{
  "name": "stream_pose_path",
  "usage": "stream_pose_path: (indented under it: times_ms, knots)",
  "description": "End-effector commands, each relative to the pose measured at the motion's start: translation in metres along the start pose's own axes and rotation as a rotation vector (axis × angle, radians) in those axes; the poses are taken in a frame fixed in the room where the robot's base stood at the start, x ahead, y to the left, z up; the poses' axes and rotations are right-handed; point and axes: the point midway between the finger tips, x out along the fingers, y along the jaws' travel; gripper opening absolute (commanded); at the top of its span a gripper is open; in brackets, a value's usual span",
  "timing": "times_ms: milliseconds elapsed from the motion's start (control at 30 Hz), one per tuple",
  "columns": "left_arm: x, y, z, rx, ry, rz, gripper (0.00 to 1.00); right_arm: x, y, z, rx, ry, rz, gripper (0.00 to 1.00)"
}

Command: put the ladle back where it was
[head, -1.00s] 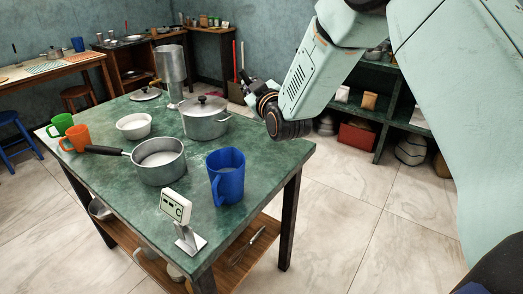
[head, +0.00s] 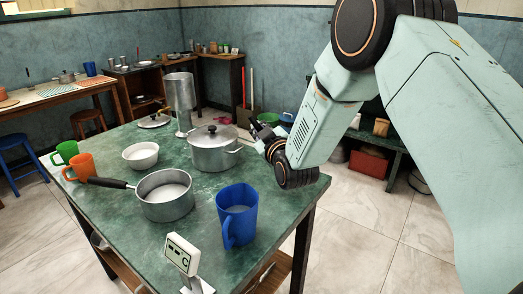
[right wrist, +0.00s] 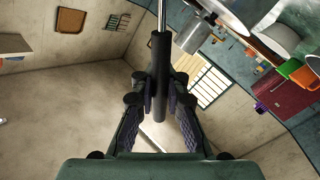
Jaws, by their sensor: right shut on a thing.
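My right gripper (head: 260,133) is beyond the right edge of the green table, just right of the lidded pot (head: 214,150). In the right wrist view my right gripper (right wrist: 160,95) is shut on the black handle of the ladle (right wrist: 160,60). The ladle's thin metal shaft runs out of the top of that view, so its bowl is hidden. The ladle cannot be made out in the head view. My left gripper is in neither view.

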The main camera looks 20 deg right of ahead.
Motion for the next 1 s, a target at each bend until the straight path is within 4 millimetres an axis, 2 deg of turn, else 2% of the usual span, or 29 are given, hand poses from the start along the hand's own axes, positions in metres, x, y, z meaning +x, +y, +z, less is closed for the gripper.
stream_pose_path:
  times_ms: [167,400,700,733,1000]
  knots:
    - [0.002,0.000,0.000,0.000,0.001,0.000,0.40,0.002,-0.006,0.010,-0.001,0.003,0.001,0.00]
    - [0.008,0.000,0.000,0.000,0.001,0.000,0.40,0.005,-0.021,0.036,-0.002,0.002,0.000,0.00]
    - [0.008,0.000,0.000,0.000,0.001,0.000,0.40,0.007,-0.022,0.037,-0.001,0.004,0.001,0.00]
    - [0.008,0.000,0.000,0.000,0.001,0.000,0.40,0.006,-0.023,0.038,-0.001,0.003,0.001,0.10]
    - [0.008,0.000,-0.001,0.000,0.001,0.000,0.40,0.006,-0.022,0.037,-0.001,0.002,0.001,0.33]
